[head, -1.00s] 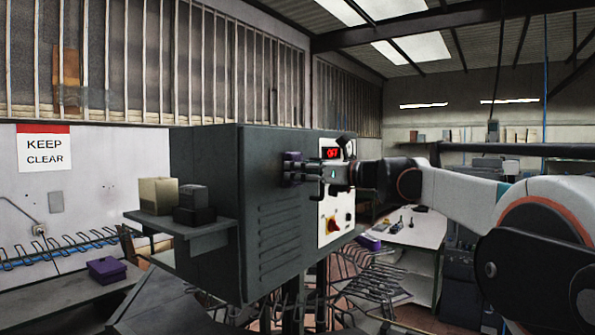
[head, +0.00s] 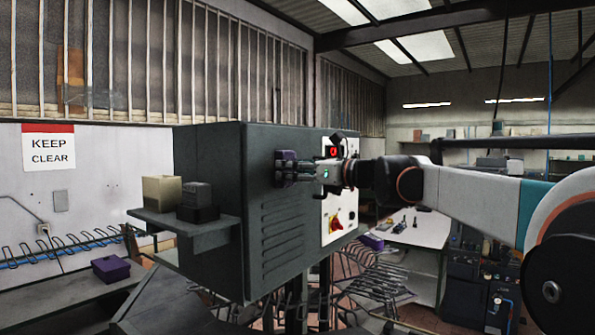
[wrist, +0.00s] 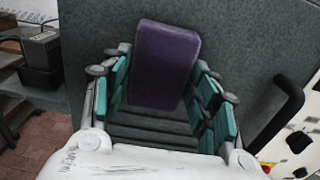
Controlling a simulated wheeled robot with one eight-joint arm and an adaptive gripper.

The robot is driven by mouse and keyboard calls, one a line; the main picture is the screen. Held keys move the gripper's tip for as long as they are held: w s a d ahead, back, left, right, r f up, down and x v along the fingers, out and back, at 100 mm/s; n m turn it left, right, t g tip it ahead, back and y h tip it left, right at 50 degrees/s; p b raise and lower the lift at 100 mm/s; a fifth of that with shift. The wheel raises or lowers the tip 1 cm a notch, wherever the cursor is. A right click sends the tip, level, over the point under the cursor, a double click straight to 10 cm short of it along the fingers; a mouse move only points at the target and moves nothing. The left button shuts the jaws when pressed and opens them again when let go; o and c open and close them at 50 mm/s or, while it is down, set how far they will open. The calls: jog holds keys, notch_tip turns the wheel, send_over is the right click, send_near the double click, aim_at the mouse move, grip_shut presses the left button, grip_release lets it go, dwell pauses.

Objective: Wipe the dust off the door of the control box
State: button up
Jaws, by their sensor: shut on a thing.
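The control box (head: 207,150) is a large dark grey-green cabinet in the middle of the head view. Its door (head: 282,235) has louvre slots and faces right. My gripper (head: 296,171) is shut on a purple block (head: 283,157), level with the upper part of the door above the slots. In the wrist view the purple block (wrist: 166,62) sits between the teal finger pads, with the door (wrist: 245,45) behind it. The block looks close against the door; I cannot tell if it touches. Dust is not clearly distinguishable. The gripper hides part of the door.
A light panel (head: 338,222) with a red-yellow switch (head: 335,223) lies right of the slots. A black handle (wrist: 288,108) sticks out in the wrist view. A side shelf (head: 180,222) holds small boxes. A wire rack (head: 375,278) and a white table (head: 425,232) stand behind.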

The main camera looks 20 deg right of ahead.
jog(key=shift+s+a, duration=0.55)
jog(key=shift+a, duration=0.25)
jog(key=shift+s+a, duration=0.55)
jog(key=shift+a, duration=0.2)
jog(key=shift+s+a, duration=0.55)
jog(key=shift+a, duration=0.25)
jog(key=shift+s+a, duration=0.45)
jog(key=shift+s, duration=0.05)
jog(key=w+d+p, duration=0.1)
jog(key=w+d, duration=0.6)
jog(key=d, duration=0.2)
jog(key=shift+d, duration=0.2)
jog(key=shift+a, duration=0.1)
jog(key=shift+s+a+b, duration=0.15)
jog(key=shift+s+a, duration=1)
jog(key=shift+a, duration=0.4)
jog(key=shift+s+a+b, duration=0.15)
jog(key=shift+s+a, duration=1)
jog(key=shift+a, duration=0.35)
jog(key=shift+s+a+b, duration=0.15)
jog(key=shift+s+a, duration=1)
jog(key=shift+a, duration=0.4)
